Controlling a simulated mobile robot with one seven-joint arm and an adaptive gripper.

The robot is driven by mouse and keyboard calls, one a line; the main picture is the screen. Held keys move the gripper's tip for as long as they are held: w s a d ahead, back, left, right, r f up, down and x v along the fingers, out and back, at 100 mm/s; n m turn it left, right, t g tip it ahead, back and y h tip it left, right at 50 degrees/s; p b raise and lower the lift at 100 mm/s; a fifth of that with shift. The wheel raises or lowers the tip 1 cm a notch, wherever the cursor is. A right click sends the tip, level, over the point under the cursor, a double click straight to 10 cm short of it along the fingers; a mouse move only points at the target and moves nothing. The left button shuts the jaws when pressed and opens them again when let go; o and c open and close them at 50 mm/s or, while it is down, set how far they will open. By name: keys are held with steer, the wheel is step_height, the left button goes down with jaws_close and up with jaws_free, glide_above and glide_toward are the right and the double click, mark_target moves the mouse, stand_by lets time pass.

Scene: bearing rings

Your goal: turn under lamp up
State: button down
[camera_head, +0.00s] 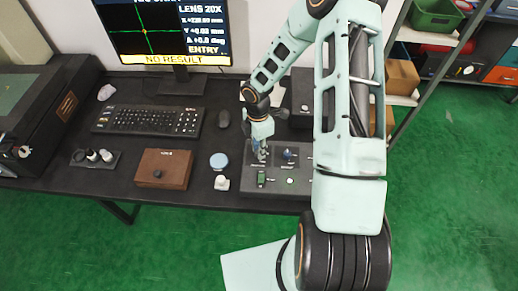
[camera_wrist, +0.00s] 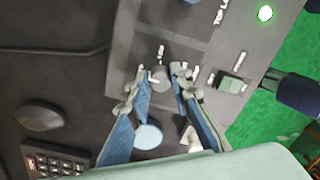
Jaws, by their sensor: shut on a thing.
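The control panel (camera_head: 240,185) is a dark box on the desk with knobs, small white labels, a green switch (camera_head: 261,178) and a lit green lamp (camera_head: 290,181). My gripper (camera_head: 262,156) points down at the panel's left knob. In the wrist view, a grey knob (camera_wrist: 160,74) sits between the fingertips of my gripper (camera_wrist: 163,78), which is shut on it. The fingers hide part of the knob and its labels, and I cannot read its setting. A second, dark blue knob (camera_head: 288,154) stands to the right.
A pale blue disc (camera_head: 218,161) and a small white part (camera_head: 222,184) lie left of the panel. A dark box (camera_head: 302,95) stands behind the panel.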

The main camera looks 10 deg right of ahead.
steer(key=m+b, duration=0.2)
steer(key=m, duration=0.3)
steer(key=shift+f+b, duration=0.1)
steer(key=shift+b, duration=0.25)
steer(key=m+b, duration=0.2)
steer(key=m, duration=0.3)
steer(key=shift+b, duration=0.4)
steer(key=m+b, duration=0.2)
steer(key=m, duration=0.4)
steer(key=shift+y+b, duration=0.3)
steer(key=shift+b, duration=0.05)
steer(key=shift+s+m+b, duration=0.15)
steer(key=shift+m+b, duration=0.75)
steer(key=shift+m, duration=1.2)
steer(key=c, duration=1.7)
jaws_free()
steer(key=shift+c, duration=0.2)
